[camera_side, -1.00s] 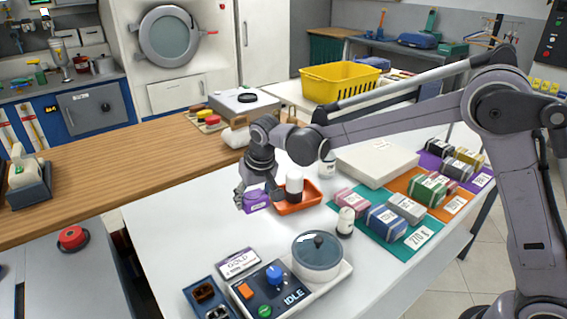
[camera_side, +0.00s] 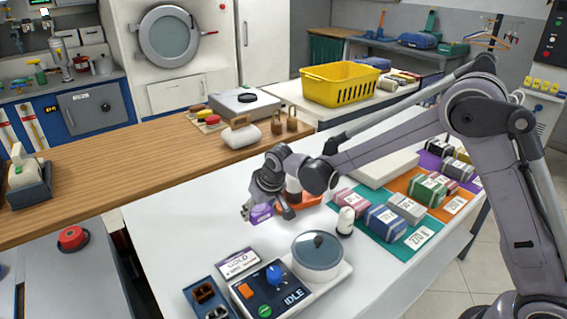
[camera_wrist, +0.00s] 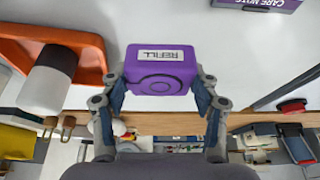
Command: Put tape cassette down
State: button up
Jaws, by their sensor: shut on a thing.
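The tape cassette (camera_wrist: 160,75) is a small purple block with a white REFILL label. My gripper (camera_wrist: 160,85) is shut on it, one finger at each side, in the wrist view. In the side view the cassette (camera_side: 261,214) sits in my gripper (camera_side: 262,208), low over the white table (camera_side: 190,235), left of the orange tray. I cannot tell whether its underside touches the table. My wrist and forearm hide part of the tray.
The orange tray (camera_wrist: 88,42) holds a white bottle (camera_wrist: 48,82). A white bottle with a dark cap (camera_side: 345,222) stands to the right. The control panel (camera_side: 270,290) with a round lidded pot (camera_side: 318,254) is in front. White table is clear to the left.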

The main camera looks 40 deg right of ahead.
aim_at(254, 233)
jog(key=shift+w+a+f, duration=0.25)
jog(key=shift+a+f, duration=0.3)
jog(key=shift+a, duration=0.25)
jog(key=shift+f, duration=2.05)
jog(key=o, duration=1.1)
jog(key=shift+f, duration=0.15)
jog(key=shift+o, duration=0.2)
